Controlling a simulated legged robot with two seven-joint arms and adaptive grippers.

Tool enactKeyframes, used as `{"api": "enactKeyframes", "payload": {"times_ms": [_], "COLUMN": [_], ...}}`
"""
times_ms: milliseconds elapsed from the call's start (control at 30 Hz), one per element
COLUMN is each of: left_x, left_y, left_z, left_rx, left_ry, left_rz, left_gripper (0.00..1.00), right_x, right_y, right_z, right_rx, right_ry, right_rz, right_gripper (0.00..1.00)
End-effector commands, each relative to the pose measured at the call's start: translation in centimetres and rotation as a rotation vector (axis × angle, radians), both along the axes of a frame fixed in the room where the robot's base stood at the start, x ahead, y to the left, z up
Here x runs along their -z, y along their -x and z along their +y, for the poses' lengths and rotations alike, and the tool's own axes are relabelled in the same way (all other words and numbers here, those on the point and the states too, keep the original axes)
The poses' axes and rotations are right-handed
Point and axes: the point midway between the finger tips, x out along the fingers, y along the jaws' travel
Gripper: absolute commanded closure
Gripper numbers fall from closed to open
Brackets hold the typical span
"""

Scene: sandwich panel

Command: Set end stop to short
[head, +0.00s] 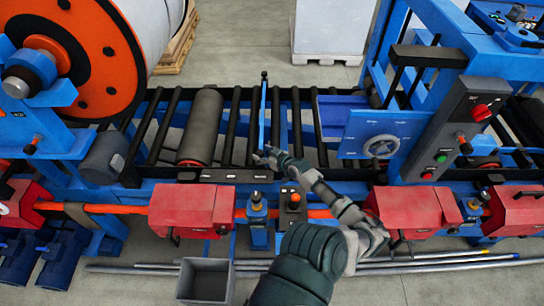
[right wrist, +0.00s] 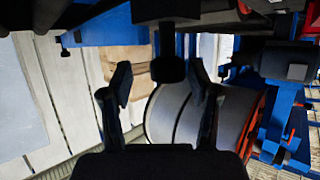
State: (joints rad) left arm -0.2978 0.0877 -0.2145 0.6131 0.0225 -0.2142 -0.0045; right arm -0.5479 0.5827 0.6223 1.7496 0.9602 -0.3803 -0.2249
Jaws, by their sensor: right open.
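A narrow upright blue bar with a black top (head: 262,115) stands across the black rollers, and it may be the end stop; I see no label on it. My right gripper (head: 266,158) is at the near end of this bar, by the conveyor's front rail. In the right wrist view the right gripper (right wrist: 161,85) has its two fingers wide apart. A dark block-like knob (right wrist: 171,68) shows between and beyond the fingers, apart from both. Whether it belongs to the end stop I cannot tell. My left gripper is out of view.
A grey roller (head: 200,127) lies left of the bar. A blue plate with a handwheel (head: 382,147) and a control box with a red knob (head: 460,120) stand right. Red boxes (head: 190,210) and a small button post (head: 293,205) line the front. A grey bin (head: 205,281) stands below.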

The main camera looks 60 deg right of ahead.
Motion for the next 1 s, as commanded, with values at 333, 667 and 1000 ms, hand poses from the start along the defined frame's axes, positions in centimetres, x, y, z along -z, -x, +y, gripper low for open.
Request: {"api": "enactKeyframes", "payload": {"times_ms": [333,667,1000], "left_x": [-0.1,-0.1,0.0], "left_y": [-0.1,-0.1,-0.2], "left_z": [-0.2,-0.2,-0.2], "left_rx": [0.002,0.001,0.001], "left_ry": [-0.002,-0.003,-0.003], "left_rz": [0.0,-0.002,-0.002], "left_gripper": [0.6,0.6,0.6], "right_x": [-2.4,-3.5,-3.6], "right_y": [6.8,9.3,9.3], "right_z": [1.4,2.0,2.3], "right_rx": [0.0,0.002,0.001], "right_ry": [-0.004,-0.008,-0.004], "right_rz": [0.006,0.002,0.002], "right_gripper": [0.39,0.39,0.39]}}
